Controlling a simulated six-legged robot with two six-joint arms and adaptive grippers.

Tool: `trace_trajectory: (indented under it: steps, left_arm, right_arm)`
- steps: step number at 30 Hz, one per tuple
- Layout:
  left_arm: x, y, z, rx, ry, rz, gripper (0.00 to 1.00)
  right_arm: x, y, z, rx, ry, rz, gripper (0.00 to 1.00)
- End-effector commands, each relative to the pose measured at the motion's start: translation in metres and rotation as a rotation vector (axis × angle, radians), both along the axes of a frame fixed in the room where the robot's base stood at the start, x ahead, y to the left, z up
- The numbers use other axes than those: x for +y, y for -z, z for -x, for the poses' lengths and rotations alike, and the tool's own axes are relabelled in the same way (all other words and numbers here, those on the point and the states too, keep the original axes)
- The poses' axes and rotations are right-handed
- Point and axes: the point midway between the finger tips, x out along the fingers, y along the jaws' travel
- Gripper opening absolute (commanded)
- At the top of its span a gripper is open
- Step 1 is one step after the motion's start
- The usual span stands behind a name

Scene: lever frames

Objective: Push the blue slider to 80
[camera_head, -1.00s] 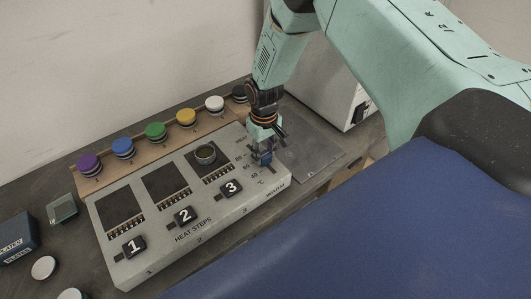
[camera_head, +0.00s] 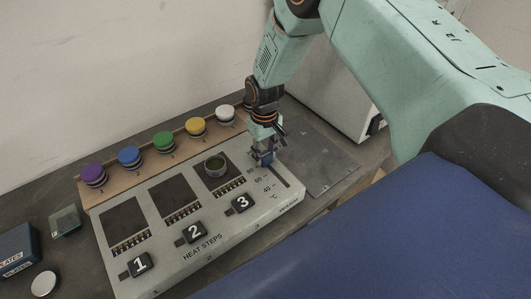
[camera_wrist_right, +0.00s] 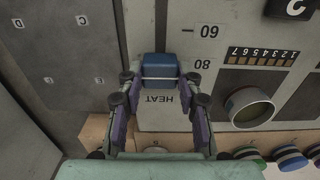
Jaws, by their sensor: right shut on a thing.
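The blue slider (camera_wrist_right: 160,72) sits in its slot on the grey heat panel (camera_head: 213,233), with a white line across its top. In the right wrist view it is beside the 80 mark and well past the 60 mark; I cannot tell whether its line is exactly at 80. My right gripper (camera_wrist_right: 160,88) is shut on the slider, one finger on each side. In the head view the right gripper (camera_head: 263,157) is at the far end of the slot and mostly hides the slider. The empty slot (camera_head: 281,176) shows on the near side. My left gripper is not in view.
A pot (camera_head: 214,167) stands on the third heat plate, close left of my right gripper. A row of coloured knobs (camera_head: 163,142) runs behind the panel. A metal plate (camera_head: 318,160) lies to the right, before a white box (camera_head: 335,90).

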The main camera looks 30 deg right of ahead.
Motion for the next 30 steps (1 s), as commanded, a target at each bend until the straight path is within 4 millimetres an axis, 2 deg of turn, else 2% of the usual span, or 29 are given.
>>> trace_trajectory:
  steps: [2,3,11,20,23,26,30]
  left_arm:
    - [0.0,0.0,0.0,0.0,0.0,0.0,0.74]
    - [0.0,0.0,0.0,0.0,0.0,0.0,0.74]
    - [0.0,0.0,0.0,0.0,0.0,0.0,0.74]
    - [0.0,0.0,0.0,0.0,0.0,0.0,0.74]
    - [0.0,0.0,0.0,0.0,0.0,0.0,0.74]
    - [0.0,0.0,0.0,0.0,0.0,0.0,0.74]
    - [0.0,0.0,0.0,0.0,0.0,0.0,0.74]
  right_arm:
    - [0.001,0.001,0.001,-0.002,0.0,0.0,0.0]
    - [0.001,0.001,0.001,-0.002,0.0,0.0,0.36]
    - [0.0,0.0,0.0,-0.003,0.001,0.0,0.58]
    - [0.0,-0.001,-0.003,-0.004,0.001,0.0,0.58]
    - [0.0,-0.007,-0.004,-0.004,0.001,0.0,0.58]
    - [0.0,-0.021,-0.004,-0.007,0.001,-0.001,0.58]
    - [0.0,-0.05,-0.003,-0.008,0.001,-0.001,0.58]
